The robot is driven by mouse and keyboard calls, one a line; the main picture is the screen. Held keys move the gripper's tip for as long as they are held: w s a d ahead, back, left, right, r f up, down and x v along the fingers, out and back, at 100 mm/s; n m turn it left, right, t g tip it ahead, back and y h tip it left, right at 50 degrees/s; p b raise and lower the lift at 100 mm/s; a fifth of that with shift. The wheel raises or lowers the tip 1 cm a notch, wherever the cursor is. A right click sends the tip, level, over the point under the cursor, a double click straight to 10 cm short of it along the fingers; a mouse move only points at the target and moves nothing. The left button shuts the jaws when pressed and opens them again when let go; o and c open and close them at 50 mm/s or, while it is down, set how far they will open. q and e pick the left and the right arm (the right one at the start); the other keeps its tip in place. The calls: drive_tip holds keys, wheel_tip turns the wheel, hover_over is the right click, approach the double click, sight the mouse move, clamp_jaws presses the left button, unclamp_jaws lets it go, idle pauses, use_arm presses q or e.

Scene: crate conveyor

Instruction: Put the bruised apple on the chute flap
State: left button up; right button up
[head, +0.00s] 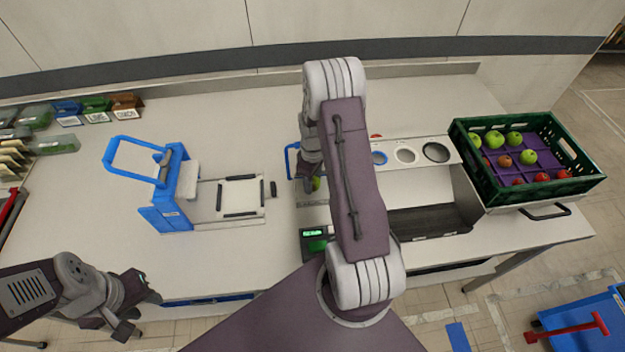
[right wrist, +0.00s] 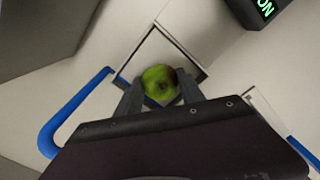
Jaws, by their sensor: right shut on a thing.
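A green apple (right wrist: 159,80) with a darker brownish patch is between the two fingers of my right gripper (right wrist: 159,90), which is shut on it. My left gripper (head: 137,308) is open and empty at the lower left.
A dark green crate (head: 585,185) with green and red apples stands at the right. A blue-handled device (head: 170,205) stands left. A green-lit display (head: 314,240) is near my right arm.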

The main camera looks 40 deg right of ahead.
drive_tip(key=o, duration=1.4)
drive_tip(key=shift+o, duration=0.2)
wheel_tip(320, 180, up, 7)
drive_tip(key=p, duration=0.6)
drive_tip(key=shift+r, duration=0.1)
